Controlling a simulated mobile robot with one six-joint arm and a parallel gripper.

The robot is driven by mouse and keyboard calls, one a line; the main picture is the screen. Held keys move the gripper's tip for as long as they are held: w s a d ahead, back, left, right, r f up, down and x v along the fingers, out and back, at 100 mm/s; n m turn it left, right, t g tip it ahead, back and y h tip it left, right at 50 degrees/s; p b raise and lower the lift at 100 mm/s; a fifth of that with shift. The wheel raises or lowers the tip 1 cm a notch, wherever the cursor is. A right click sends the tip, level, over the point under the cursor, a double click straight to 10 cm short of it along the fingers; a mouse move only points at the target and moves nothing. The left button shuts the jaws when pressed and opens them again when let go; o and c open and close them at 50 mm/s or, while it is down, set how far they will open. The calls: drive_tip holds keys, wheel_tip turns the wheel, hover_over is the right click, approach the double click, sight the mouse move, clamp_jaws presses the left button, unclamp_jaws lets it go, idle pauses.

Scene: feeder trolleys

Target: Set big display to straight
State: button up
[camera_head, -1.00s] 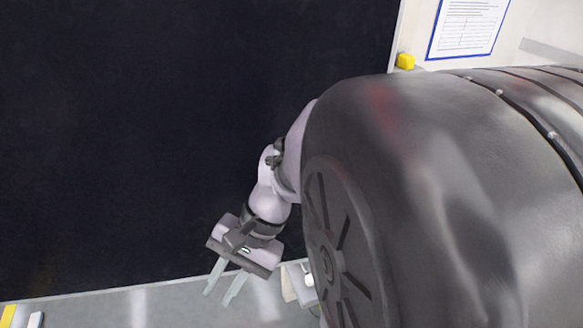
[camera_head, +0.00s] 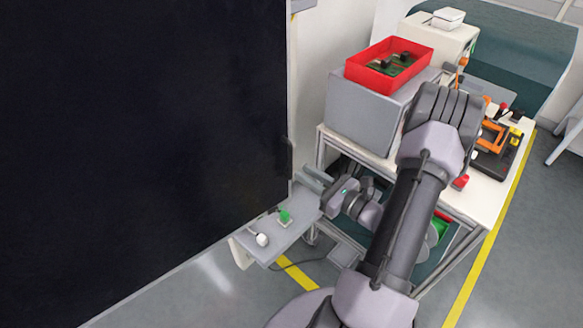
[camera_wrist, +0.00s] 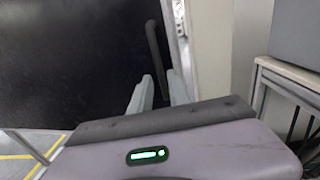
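The big display is a large black panel (camera_head: 140,140) filling the left of the head view; it also fills the left of the wrist view (camera_wrist: 65,60). A dark bar handle (camera_head: 289,157) is on its right edge. In the wrist view the handle (camera_wrist: 156,50) stands upright, its lower end between my fingertips in the picture. My gripper (camera_head: 311,179) is just right of the display's edge. Its two pale fingers (camera_wrist: 160,92) are apart and point at the handle. I cannot tell whether either finger touches it.
A small grey shelf (camera_head: 268,245) with a green button and a white knob sits below my gripper. To the right is a workbench (camera_head: 490,205) with a grey box and a red tray (camera_head: 362,78). Clear floor (camera_head: 210,290) lies at the front.

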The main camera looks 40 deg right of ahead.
sight(290, 178)
drive_tip(key=w, duration=0.6)
drive_tip(key=shift+a+b, duration=0.4)
clamp_jaws()
idle(0.9)
